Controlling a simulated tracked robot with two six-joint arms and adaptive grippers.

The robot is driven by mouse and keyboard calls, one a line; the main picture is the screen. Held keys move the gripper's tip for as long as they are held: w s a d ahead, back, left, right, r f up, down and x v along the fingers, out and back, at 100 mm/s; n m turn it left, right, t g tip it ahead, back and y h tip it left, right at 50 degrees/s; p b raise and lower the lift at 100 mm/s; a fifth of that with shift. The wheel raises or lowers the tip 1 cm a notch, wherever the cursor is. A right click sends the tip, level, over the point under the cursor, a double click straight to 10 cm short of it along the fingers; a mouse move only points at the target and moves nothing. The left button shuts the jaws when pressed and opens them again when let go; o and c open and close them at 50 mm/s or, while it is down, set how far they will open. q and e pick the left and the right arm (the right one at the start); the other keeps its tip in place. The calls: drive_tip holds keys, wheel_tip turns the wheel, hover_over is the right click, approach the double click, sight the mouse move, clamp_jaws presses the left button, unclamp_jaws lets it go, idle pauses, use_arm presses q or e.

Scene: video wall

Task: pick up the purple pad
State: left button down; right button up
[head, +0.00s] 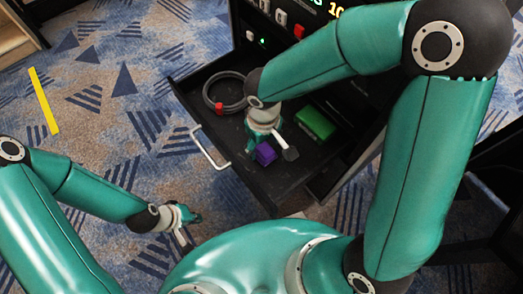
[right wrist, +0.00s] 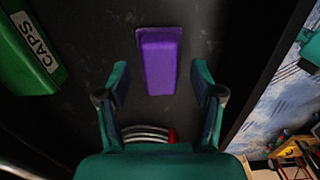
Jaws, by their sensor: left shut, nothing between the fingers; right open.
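The purple pad (head: 265,153) lies on the floor of an open black drawer (head: 228,135). In the right wrist view the pad (right wrist: 158,62) lies just ahead, lined up with the gap between the fingers. My right gripper (head: 272,146) is over the drawer. In its wrist view the right gripper (right wrist: 161,82) is open with nothing held, one finger toward each side of the pad. Whether the fingers reach down beside the pad I cannot tell. My left gripper (head: 188,228) is shut and empty, low over the carpet left of the drawer.
A green box (head: 315,123) marked CAPS (right wrist: 40,48) lies in the drawer beside the pad. A white handle (head: 209,152) sticks out from the drawer front. Patterned carpet is open at left.

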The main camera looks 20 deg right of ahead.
sight(263, 147)
drive_tip(key=shift+f, duration=0.9)
drive_tip(key=c, duration=1.1)
drive_tip(key=shift+c, duration=0.2)
drive_tip(key=shift+r, duration=0.15)
wheel_tip(263, 147, up, 20)
drive_tip(key=p, duration=0.5)
